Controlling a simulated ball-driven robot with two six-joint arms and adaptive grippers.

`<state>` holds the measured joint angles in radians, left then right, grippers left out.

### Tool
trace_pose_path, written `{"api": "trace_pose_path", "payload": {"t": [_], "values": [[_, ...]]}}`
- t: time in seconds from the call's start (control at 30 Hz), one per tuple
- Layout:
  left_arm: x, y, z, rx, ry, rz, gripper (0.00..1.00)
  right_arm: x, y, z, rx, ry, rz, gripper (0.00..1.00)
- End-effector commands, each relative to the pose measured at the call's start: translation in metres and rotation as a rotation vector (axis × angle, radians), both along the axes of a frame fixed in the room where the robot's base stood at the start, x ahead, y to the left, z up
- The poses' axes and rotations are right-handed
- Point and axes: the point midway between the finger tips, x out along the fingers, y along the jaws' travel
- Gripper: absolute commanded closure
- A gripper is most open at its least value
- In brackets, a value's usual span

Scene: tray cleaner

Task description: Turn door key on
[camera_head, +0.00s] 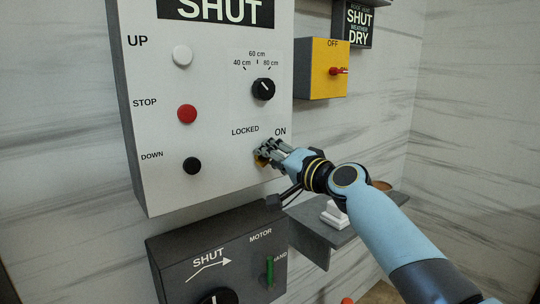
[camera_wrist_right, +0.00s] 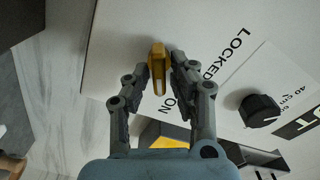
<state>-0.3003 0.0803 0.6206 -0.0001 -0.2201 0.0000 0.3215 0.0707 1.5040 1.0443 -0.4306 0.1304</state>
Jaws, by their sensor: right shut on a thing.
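The door key shows as a yellow-brass piece (camera_head: 261,161) at the lower right of the white control panel (camera_head: 220,100), below the words LOCKED and ON. In the right wrist view the key (camera_wrist_right: 158,68) stands out between the fingertips. My right gripper (camera_head: 268,153) is shut on the key, and its fingers hide much of it in the head view. The right gripper also shows in the right wrist view (camera_wrist_right: 161,75), one finger on each side of the key. The key's exact angle is hard to tell in the head view. My left gripper is not in view.
The panel carries a black knob (camera_head: 263,89) and white (camera_head: 182,55), red (camera_head: 187,114) and black (camera_head: 192,166) buttons. A yellow switch box (camera_head: 322,68) is at the right. A dark motor box (camera_head: 215,255) sits below, beside a grey shelf (camera_head: 308,232).

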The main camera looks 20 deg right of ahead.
Motion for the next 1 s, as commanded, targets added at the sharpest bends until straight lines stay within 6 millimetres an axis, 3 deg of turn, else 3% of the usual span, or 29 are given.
{"api": "trace_pose_path", "payload": {"t": [0.37,0.4,0.47,0.77,1.0], "values": [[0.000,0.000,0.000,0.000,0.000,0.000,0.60,0.000,0.000,-0.002,0.003,0.005,0.000,1.00],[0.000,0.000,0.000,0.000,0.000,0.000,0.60,0.000,0.000,-0.002,0.002,0.004,0.000,0.73],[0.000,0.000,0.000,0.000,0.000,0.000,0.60,0.000,0.000,-0.002,0.002,0.004,0.000,0.66],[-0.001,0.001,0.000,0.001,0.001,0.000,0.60,-0.002,-0.001,-0.001,0.001,0.003,0.000,0.65],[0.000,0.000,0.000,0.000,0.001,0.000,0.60,-0.037,-0.014,-0.003,-0.002,0.004,0.000,0.65]]}}
